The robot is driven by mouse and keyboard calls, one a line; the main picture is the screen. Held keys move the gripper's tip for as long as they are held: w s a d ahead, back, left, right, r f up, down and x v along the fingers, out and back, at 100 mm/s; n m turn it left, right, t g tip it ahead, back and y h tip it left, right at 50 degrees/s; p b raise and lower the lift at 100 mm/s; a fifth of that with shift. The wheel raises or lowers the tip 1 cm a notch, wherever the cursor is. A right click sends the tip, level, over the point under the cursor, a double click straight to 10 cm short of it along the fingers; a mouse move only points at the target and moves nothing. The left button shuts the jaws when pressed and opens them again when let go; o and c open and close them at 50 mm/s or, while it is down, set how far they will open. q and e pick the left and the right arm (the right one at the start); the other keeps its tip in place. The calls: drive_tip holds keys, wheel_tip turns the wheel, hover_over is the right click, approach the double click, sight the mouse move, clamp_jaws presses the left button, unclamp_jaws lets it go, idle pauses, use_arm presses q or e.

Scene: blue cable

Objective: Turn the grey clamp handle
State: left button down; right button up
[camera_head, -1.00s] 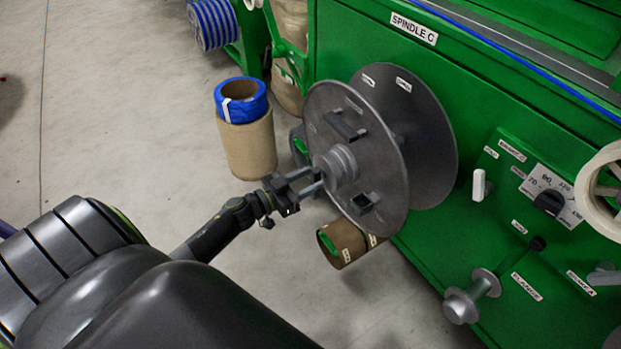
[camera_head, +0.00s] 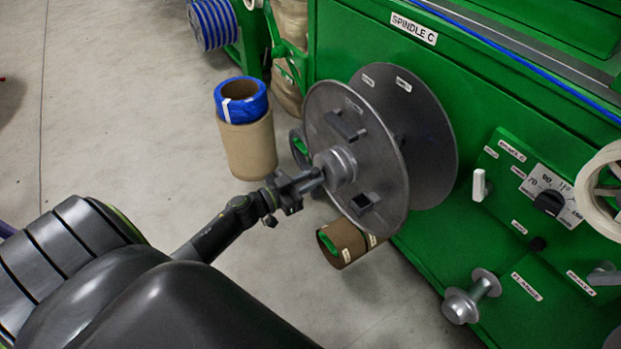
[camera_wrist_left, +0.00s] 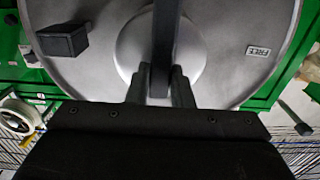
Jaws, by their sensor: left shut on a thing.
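A dark grey spool with two flanges (camera_head: 385,190) is mounted on the green machine under the "SPINDLE C" sign. The round grey clamp hub (camera_head: 341,164) sits at the centre of its near flange. My left gripper (camera_head: 312,180) reaches it from the lower left. In the left wrist view, the gripper fingers (camera_wrist_left: 161,85) are shut on the bar-like clamp handle (camera_wrist_left: 165,38), which stands upright in the picture across the round hub. A label reading "FREE" (camera_wrist_left: 258,50) is on the flange to the right. My right gripper is not in view.
A cardboard drum (camera_head: 248,145) with a blue roll (camera_head: 241,99) on top stands left of the spool. A brown tube (camera_head: 342,243) lies below the flange. A dial (camera_head: 549,203) and a smaller spindle (camera_head: 469,298) are on the machine's right.

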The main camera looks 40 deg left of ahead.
use_arm(q)
drive_tip(key=shift+m, duration=0.3)
drive_tip(key=m, duration=0.5)
drive_tip(key=m+b, duration=0.1)
drive_tip(key=m, duration=1.1)
drive_tip(key=shift+s+d+f, duration=0.15)
drive_tip(key=shift+d+f, duration=0.05)
drive_tip(key=shift+f, duration=0.15)
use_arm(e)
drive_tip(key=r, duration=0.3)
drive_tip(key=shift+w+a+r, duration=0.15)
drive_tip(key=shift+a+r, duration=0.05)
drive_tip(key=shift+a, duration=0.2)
use_arm(q)
drive_tip(key=shift+m, duration=0.3)
drive_tip(key=c, duration=1.3)
unclamp_jaws()
